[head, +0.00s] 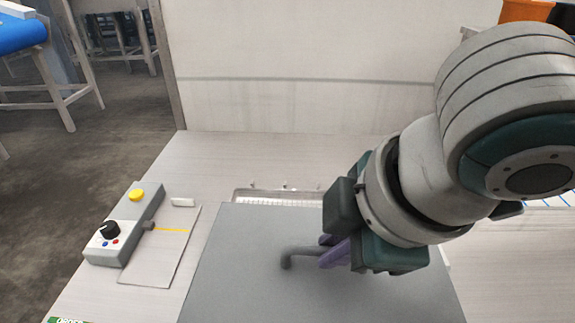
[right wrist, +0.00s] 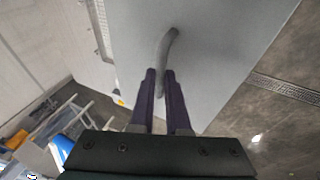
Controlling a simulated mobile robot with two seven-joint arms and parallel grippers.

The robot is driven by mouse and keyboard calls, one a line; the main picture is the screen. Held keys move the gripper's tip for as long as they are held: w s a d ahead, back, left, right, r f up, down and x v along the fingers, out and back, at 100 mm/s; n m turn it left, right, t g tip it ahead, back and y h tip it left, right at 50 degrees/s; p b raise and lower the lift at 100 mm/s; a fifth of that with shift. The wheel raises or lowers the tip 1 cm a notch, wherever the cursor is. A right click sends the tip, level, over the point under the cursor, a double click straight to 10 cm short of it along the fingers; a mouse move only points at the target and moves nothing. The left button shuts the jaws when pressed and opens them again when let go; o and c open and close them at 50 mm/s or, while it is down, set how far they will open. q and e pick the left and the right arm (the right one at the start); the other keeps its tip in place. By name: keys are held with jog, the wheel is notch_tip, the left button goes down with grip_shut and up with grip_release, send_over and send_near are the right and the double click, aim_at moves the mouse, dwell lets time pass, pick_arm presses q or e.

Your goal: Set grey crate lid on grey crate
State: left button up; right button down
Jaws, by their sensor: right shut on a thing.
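The grey crate lid (head: 240,280) is a large flat grey panel at the bottom centre of the head view, with a bent grey handle (head: 297,252) on top. My right gripper (head: 332,250) reaches in from the right, and its purple fingers are shut on that handle. In the right wrist view the fingers (right wrist: 160,75) are on either side of the handle (right wrist: 168,42), with the lid (right wrist: 225,40) beyond. The grey crate cannot be made out; the lid hides what is under it. My left gripper is not in view.
A metal-rimmed basin or tray (head: 240,194) shows behind the lid. At the left of the pale worktop (head: 200,150) stands a grey control box (head: 128,225) with a black knob and yellow button, beside a pale plate (head: 158,258). A white wall closes the back.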

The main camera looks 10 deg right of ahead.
aim_at(331, 275)
jog(key=shift+d, duration=0.1)
dwell(0.3)
jog(key=shift+r+p, duration=0.15)
jog(key=shift+p, duration=0.3)
jog(key=shift+f+b, duration=1.35)
jog(key=shift+f, duration=1.6)
jog(key=shift+r, duration=0.1)
jog(key=shift+p, duration=0.35)
